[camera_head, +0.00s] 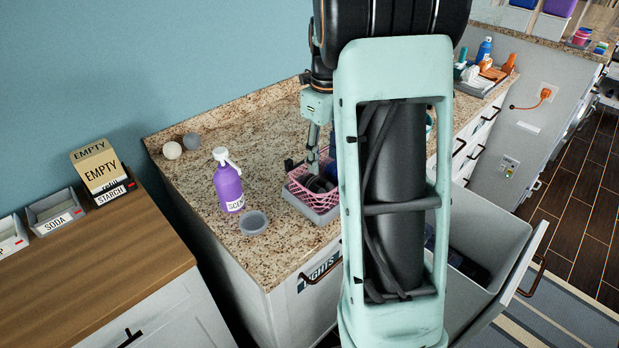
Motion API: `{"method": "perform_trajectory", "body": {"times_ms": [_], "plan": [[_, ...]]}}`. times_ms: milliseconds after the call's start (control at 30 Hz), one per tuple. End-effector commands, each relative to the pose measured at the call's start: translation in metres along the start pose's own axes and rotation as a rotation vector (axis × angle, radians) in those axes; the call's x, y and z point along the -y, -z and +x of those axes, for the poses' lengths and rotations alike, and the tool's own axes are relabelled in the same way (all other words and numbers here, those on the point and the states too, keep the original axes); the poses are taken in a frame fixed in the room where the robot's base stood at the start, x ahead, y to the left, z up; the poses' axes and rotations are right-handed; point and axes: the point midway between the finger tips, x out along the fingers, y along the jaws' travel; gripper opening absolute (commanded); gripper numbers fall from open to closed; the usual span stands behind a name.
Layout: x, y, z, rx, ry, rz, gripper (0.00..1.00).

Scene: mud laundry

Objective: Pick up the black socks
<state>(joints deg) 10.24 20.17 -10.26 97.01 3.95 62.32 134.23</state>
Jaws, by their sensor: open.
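A small dark bundle (319,184), which looks like the black socks, lies inside a pink lattice basket (321,199) on the granite counter. My gripper (316,163) points down over the basket, with its fingertips at or just above the dark bundle. The jaws are open. I cannot tell whether they touch the bundle. My own arm hides the right side of the basket and part of the gripper.
A purple pump bottle (229,188) and a small grey cup (253,222) stand left of the basket. An open drawer (500,262) with dark contents juts out at right. The counter's left part is mostly clear.

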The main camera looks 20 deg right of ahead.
Motion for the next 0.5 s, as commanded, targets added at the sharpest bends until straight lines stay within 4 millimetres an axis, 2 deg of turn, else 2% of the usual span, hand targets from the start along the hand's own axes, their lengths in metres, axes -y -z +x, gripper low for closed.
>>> {"method": "perform_trajectory", "body": {"times_ms": [300,500], "plan": [[-0.002,0.003,0.045,-0.015,-0.014,0.008,0.45],[-0.002,0.002,0.06,-0.013,-0.012,0.007,0.45]]}}
